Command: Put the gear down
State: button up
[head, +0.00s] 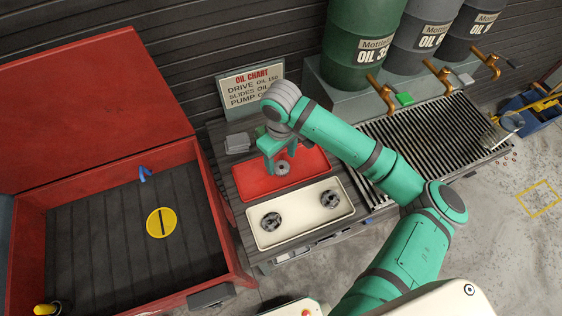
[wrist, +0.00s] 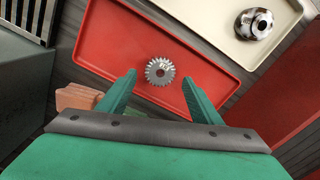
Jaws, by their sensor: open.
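A small grey toothed gear (wrist: 160,71) lies in the red tray (wrist: 102,38) in the wrist view. In the head view the gear (head: 282,168) shows in the red tray (head: 312,159) below my gripper. My gripper (wrist: 157,74) is open, with one green fingertip to each side of the gear and a visible gap on both sides. In the head view my gripper (head: 281,172) reaches down over the red tray, and its fingers partly cover the tray's left part.
A cream tray (head: 300,219) with two metal parts (head: 271,222) lies in front of the red tray. A red open chest (head: 225,230) stands to the left. An oil chart sign (head: 251,88) and oil barrels (head: 362,40) stand behind. A slatted grate (head: 440,135) is to the right.

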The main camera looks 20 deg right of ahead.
notch_tip(320, 180, up, 9)
jog(key=shift+r, duration=0.15)
dwell(0.6)
